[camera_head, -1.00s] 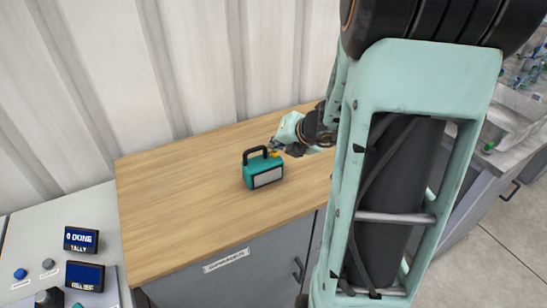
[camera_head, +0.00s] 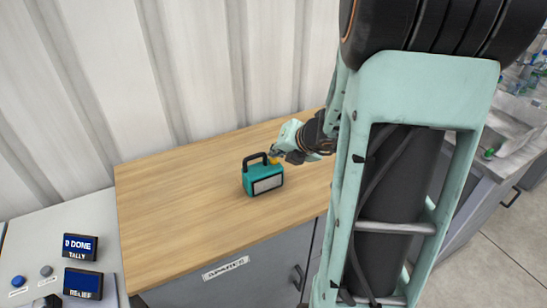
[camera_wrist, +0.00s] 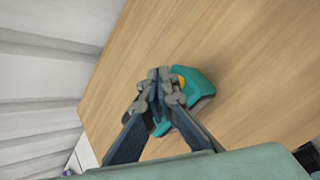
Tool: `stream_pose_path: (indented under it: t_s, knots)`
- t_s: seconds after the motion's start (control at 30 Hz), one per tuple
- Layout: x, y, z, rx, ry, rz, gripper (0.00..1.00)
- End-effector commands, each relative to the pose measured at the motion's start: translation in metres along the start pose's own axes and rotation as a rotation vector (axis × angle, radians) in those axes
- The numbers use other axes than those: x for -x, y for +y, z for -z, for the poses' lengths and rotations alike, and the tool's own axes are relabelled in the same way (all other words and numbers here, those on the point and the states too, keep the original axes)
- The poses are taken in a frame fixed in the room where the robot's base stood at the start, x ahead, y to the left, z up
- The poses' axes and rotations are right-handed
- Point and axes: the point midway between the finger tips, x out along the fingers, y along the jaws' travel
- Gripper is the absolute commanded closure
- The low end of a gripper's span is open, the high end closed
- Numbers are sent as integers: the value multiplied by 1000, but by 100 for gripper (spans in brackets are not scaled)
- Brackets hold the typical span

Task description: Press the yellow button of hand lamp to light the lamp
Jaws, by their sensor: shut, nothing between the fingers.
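The hand lamp (camera_head: 263,184) is a teal box with a black handle (camera_head: 254,158) and a pale front panel. It stands upright on the wooden worktop. The yellow button (camera_head: 274,160) shows on its top, to the right of the handle. My gripper (camera_head: 276,154) is shut and empty, with its tips right at the button. In the wrist view the shut fingertips (camera_wrist: 158,75) lie over the lamp (camera_wrist: 200,85), just left of the yellow button (camera_wrist: 181,81), and hide part of the lamp. I cannot tell whether they touch it.
The wooden worktop (camera_head: 180,205) is clear around the lamp. A corrugated wall (camera_head: 180,70) stands behind it. At the lower left is a control panel with a TALLY display (camera_head: 80,246) and a RELIEF display (camera_head: 83,281). A grey counter with bottles lies far right.

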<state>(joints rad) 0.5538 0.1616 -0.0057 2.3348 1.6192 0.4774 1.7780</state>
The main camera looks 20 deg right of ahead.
Motion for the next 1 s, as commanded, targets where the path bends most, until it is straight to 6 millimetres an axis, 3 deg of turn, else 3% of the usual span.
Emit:
stream_pose_path:
  t_s: [1.0]
  knots:
    - [-6,-4,5,0,1,1,100]
